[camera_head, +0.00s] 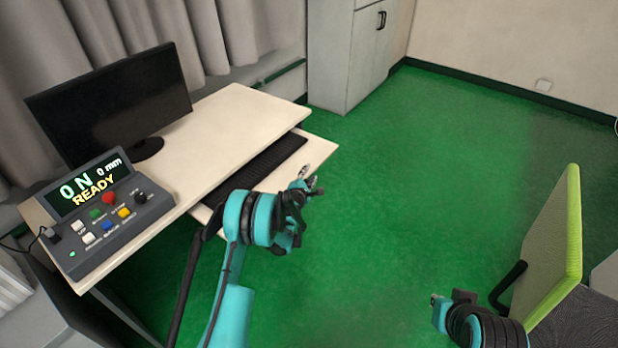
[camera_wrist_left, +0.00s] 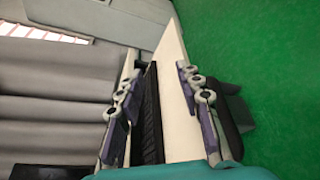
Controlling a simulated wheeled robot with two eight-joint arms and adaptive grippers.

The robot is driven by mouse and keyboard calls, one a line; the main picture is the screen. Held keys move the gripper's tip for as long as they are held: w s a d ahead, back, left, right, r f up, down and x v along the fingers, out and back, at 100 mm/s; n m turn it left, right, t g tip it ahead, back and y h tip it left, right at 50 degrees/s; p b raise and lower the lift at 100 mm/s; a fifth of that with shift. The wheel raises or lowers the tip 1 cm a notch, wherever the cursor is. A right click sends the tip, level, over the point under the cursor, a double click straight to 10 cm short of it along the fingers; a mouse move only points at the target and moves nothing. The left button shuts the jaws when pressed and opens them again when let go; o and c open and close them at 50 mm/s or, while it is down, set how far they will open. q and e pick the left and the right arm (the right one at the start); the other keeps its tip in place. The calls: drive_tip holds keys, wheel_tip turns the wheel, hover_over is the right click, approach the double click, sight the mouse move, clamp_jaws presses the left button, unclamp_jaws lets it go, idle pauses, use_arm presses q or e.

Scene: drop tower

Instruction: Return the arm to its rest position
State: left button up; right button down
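My left arm (camera_head: 232,290) is teal and comes up from the bottom of the head view. Its gripper (camera_head: 308,186) is held in front of the desk, near the right end of the keyboard tray. In the left wrist view the two fingers of the left gripper (camera_wrist_left: 160,95) stand well apart with nothing between them. My right gripper (camera_head: 446,299) shows only in part at the bottom right of the head view, by the green chair. Its fingers are too small and partly hidden to tell open from shut.
The pale desk (camera_head: 225,120) holds a black monitor (camera_head: 110,105) and a control box (camera_head: 120,222) whose display reads 0 N, 0 mm, READY. A black keyboard (camera_head: 262,170) lies on the pull-out tray (camera_head: 318,152). A green chair (camera_head: 548,245) stands right. Green floor between is clear.

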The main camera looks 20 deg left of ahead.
use_arm(q)
drive_tip(key=shift+f, duration=0.1)
drive_tip(key=s+d+r+m+g+h, duration=0.1)
drive_tip(key=s+d+r+m+g, duration=0.15)
drive_tip(key=s+r+m, duration=0.55)
drive_tip(key=s+d+r+m+g, duration=0.2)
drive_tip(key=s+d+r+m, duration=0.15)
drive_tip(key=s+r, duration=0.85)
drive_tip(key=s+f+m+g+y, duration=0.1)
drive_tip(key=s+m+g, duration=0.3)
drive_tip(key=s+m, duration=0.8)
drive_tip(key=s, duration=1.7)
drive_tip(key=shift+s+a+f+m, duration=0.15)
drive_tip(key=shift+s+a+m, duration=0.1)
drive_tip(key=shift+m, duration=0.1)
